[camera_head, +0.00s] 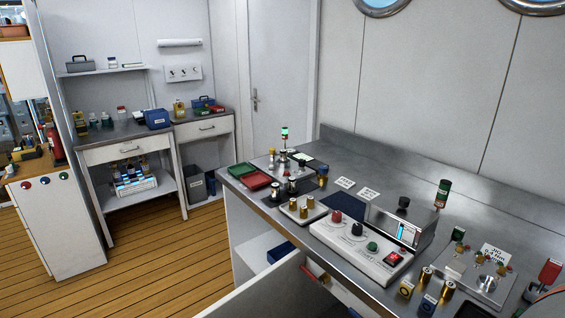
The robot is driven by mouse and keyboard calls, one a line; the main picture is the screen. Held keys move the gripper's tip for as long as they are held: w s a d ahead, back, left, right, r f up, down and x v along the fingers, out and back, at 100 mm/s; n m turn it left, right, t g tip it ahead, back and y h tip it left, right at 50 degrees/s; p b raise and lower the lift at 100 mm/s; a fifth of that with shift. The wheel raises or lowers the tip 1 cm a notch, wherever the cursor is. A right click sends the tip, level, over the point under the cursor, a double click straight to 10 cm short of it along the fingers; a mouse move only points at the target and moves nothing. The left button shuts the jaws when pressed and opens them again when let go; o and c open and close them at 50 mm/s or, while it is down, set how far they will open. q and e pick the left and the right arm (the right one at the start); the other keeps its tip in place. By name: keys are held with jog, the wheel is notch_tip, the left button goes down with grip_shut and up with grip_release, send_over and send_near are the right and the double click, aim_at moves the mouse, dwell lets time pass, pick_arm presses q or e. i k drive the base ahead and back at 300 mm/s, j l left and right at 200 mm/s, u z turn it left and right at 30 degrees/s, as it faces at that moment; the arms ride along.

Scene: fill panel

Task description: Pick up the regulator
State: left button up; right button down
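Neither of my grippers shows in the head view. I cannot tell for sure which thing is the regulator. Small brass-and-black fittings (276,191) stand on the steel counter (340,160), near its left end. A small tray (290,211) beside them holds several brass cylinders (308,202). A white control panel (345,246) with red, black and green knobs and a red switch lies at the middle front. Behind it is a grey metal box (385,222) with a small lit display. More brass fittings (447,290) stand at the front right.
Green and red trays (257,180) lie at the counter's left end. A second panel (478,275) with a round dial is at the right. An open drawer or door (265,295) juts out below the counter. The wooden floor (165,255) at left is clear.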

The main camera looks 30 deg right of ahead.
aim_at(282, 154)
jog(key=u, duration=0.65)
jog(key=j+u, duration=0.2)
jog(key=j, duration=0.15)
jog(key=i+j+u, duration=0.15)
jog(key=j, duration=0.2)
jog(key=i+j+u, duration=0.1)
jog(key=j, duration=0.25)
jog(key=i+j+u, duration=0.1)
jog(key=i+j, duration=0.15)
jog(key=i+j+u, duration=0.1)
jog(key=j, duration=0.25)
jog(key=i+j+z, duration=0.35)
jog(key=i, duration=0.2)
jog(key=i+j+z, duration=0.3)
jog(key=i, duration=0.25)
jog(key=i+l+z, duration=0.1)
jog(key=i+z, duration=0.25)
jog(key=i, duration=0.35)
jog(key=i+z, duration=0.4)
jog(key=i, duration=0.3)
jog(key=i+z, duration=0.75)
jog(key=i+j+z, duration=0.15)
jog(key=z, duration=0.25)
jog(key=i+l+z, duration=0.2)
jog(key=z, duration=0.2)
jog(key=i+z, duration=0.8)
